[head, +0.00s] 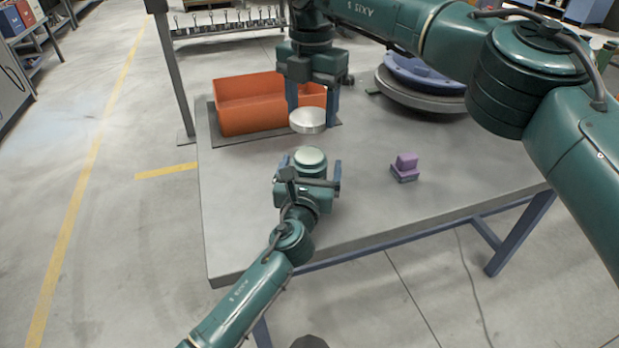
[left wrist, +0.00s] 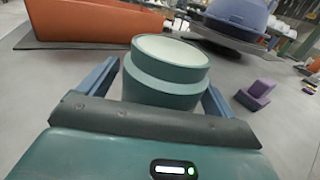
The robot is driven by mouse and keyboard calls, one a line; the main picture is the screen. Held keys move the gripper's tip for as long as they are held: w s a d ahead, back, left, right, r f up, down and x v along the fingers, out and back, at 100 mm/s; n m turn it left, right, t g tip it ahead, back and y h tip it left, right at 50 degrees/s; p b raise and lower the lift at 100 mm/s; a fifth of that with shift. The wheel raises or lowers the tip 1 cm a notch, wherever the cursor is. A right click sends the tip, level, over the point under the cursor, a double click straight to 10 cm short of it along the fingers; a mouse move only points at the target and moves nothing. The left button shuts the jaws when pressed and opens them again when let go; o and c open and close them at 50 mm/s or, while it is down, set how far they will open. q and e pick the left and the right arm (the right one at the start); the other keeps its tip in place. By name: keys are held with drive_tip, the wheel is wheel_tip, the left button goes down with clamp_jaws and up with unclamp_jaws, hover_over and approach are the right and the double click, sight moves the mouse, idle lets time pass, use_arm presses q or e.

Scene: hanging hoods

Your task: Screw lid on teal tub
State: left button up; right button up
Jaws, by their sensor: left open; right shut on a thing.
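The teal tub (head: 310,158) stands upright on the table, with a pale round top. It also shows in the left wrist view (left wrist: 165,88), between the blue fingers. My left gripper (head: 311,172) is open around the tub, one finger on each side. A silver-white round lid (head: 307,122) is held in the air by my right gripper (head: 313,108), whose fingers point down and are shut on it. In the head view the lid appears just above and beyond the tub, apart from it.
An orange bin (head: 245,106) stands on a dark mat behind the lid. A blue round thing on a grey disc (head: 420,98) is at the back right. Purple blocks (head: 404,172) sit right of the tub. The table's (head: 350,215) front right is clear.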

use_arm(q)
drive_tip(key=c, duration=1.5)
use_arm(e)
hover_over(311, 153)
drive_tip(key=shift+f, duration=2.5)
drive_tip(key=shift+f, duration=0.9)
drive_tip(key=shift+f, duration=0.6)
